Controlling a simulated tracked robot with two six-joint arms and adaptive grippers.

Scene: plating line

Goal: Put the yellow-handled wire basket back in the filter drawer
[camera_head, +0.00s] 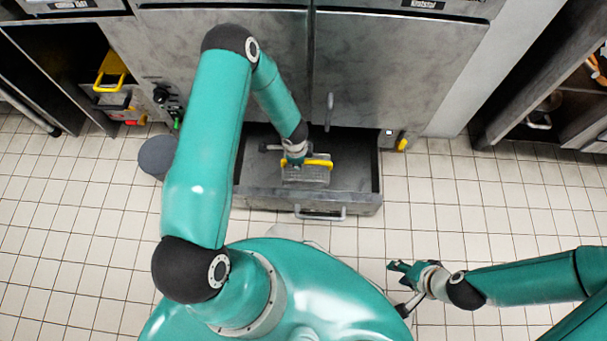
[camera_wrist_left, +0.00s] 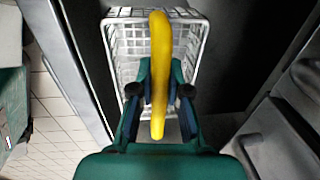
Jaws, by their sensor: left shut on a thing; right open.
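The wire basket (camera_head: 306,174) with its yellow handle (camera_head: 320,163) is at the open filter drawer (camera_head: 362,180), within its outline in the head view. My left gripper (camera_head: 295,160) is shut on the yellow handle, which also shows between its fingers in the left wrist view (camera_wrist_left: 160,75). The metal mesh of the basket (camera_wrist_left: 190,45) hangs beyond the fingers there. I cannot tell whether the basket touches the drawer floor. My right gripper (camera_head: 402,272) is open and empty over the tiled floor, right of my base.
The drawer's front has a bar handle (camera_head: 320,213). Steel cabinet doors (camera_head: 400,70) stand above and behind it. A dark round object (camera_head: 157,156) lies on the floor left of the drawer. A shelf with another yellow handle (camera_head: 110,70) is at the left. The tiles at right are clear.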

